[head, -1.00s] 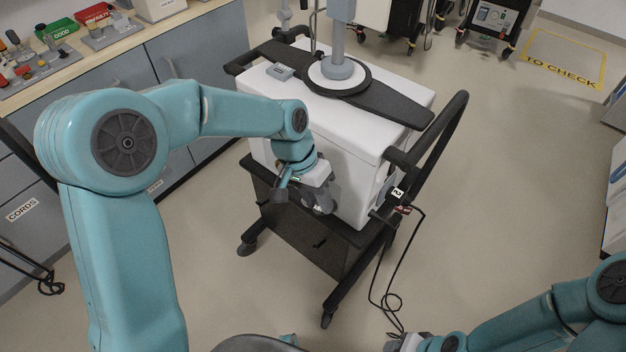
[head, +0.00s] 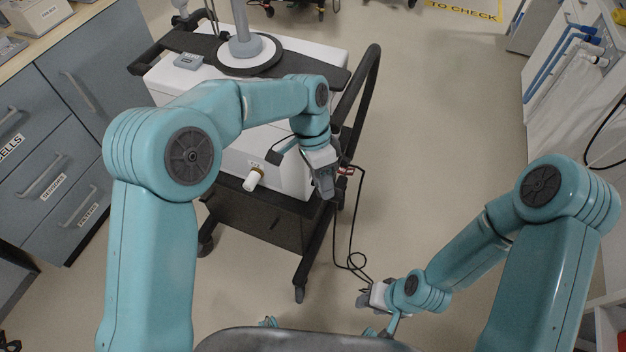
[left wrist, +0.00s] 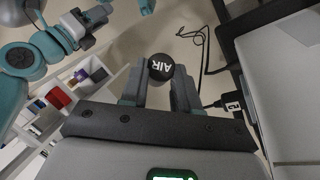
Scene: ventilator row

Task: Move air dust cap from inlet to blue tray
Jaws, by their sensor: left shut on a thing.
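My left gripper (head: 324,188) is shut on the air dust cap, a round black cap (left wrist: 161,68) marked "AIR" in white, seen between the fingertips in the left wrist view. In the head view the gripper hides the cap. The gripper hangs off the ventilator's front right corner, clear of the inlet. A white fitting with a brass collar (head: 254,179), likely the inlet, sticks out of the ventilator's front. My right gripper (head: 372,296) is low at the right, its fingers too small to read. I cannot make out a blue tray.
The white ventilator (head: 225,163) stands on a dark cart with a black side handle (head: 366,95). A black cable (head: 352,255) loops on the floor by the right gripper. Grey drawers (head: 60,165) stand left. Shelves (left wrist: 90,98) with coloured items show in the left wrist view. Floor at right is open.

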